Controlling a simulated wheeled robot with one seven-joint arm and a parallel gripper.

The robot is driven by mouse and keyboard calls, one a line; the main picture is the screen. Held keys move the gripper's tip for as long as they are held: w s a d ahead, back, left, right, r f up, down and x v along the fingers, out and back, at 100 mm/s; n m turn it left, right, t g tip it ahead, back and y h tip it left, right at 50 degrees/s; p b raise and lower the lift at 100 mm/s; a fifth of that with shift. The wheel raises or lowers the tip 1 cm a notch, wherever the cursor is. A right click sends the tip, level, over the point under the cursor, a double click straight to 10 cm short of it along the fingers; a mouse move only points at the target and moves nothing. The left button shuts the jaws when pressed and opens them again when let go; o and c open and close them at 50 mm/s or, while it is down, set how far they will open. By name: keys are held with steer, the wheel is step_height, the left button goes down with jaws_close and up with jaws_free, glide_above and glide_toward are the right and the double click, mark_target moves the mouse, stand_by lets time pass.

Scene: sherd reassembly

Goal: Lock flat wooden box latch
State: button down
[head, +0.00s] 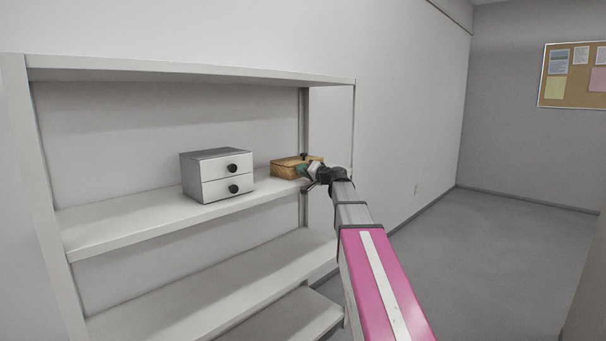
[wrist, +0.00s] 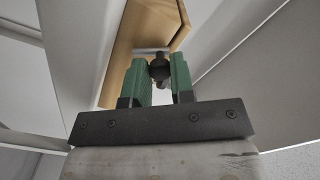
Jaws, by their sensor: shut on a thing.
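The flat wooden box (head: 286,167) sits on the shelf, right of the small drawer unit. My gripper (head: 308,171) is at the box's right front side in the head view. In the wrist view the box (wrist: 148,25) fills the top middle. There my gripper's green fingers (wrist: 160,72) are closed on a small dark knob (wrist: 160,70), which appears to be the box's latch. The fingers hide part of the knob. I cannot tell the latch's position.
A grey and white two-drawer unit (head: 217,175) with black knobs stands left of the box. The shelf's upper board (head: 190,71) is overhead. The shelf's right upright stands close to my arm. Open floor (head: 470,255) lies to the right.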

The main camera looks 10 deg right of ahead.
steer(key=m, duration=0.3)
steer(key=d+m, duration=0.1)
steer(key=m, duration=0.1)
steer(key=shift+w+d+r+m, duration=0.1)
steer(key=shift+w+r+m, duration=0.05)
steer(key=shift+w+m, duration=0.2)
steer(key=shift+w, duration=0.1)
steer(key=c, duration=1)
jaws_free()
steer(key=v, duration=1.1)
